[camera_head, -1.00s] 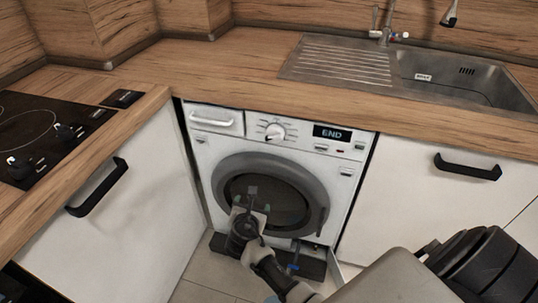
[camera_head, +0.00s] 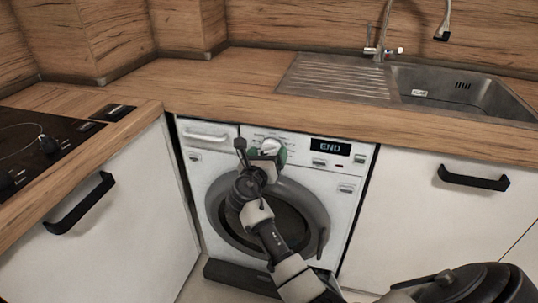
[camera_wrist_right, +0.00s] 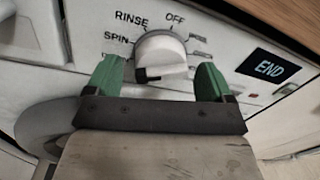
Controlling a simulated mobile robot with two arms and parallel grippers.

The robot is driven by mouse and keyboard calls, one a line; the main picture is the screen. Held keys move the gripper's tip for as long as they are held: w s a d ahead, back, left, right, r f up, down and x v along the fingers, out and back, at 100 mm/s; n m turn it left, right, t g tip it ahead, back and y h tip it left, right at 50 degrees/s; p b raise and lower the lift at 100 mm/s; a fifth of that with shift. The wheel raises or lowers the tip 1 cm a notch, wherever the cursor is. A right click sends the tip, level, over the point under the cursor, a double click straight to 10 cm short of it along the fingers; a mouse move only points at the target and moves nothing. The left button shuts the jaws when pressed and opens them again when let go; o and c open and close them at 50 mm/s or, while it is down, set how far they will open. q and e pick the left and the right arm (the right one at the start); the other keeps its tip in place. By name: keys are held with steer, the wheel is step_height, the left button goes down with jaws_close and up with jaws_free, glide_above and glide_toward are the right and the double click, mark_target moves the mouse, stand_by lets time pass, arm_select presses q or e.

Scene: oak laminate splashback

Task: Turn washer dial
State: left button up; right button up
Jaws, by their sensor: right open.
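The white washer (camera_head: 335,205) stands under the wooden counter, with its round door closed. Its white dial (camera_head: 271,146) is on the upper panel, partly hidden by my right gripper (camera_head: 260,152) in the head view. In the right wrist view the dial (camera_wrist_right: 161,55) sits between the two green fingertips of my right gripper (camera_wrist_right: 158,82). The fingers are open, with a visible gap on each side of the dial. Labels OFF, RINSE and SPIN show around it. The display (camera_head: 331,147) reads END. My left gripper is not seen.
The counter edge (camera_head: 300,108) overhangs just above the washer panel. A white cabinet with a black handle (camera_head: 80,203) stands at left, another with a handle (camera_head: 473,178) at right. A sink (camera_head: 465,88) and a hob (camera_head: 30,150) are set in the counter.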

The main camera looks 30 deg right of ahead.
steer(key=shift+w+d, duration=0.35)
steer(key=shift+d, duration=0.15)
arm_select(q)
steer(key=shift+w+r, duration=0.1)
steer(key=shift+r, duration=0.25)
arm_select(e)
steer(key=c, duration=0.9)
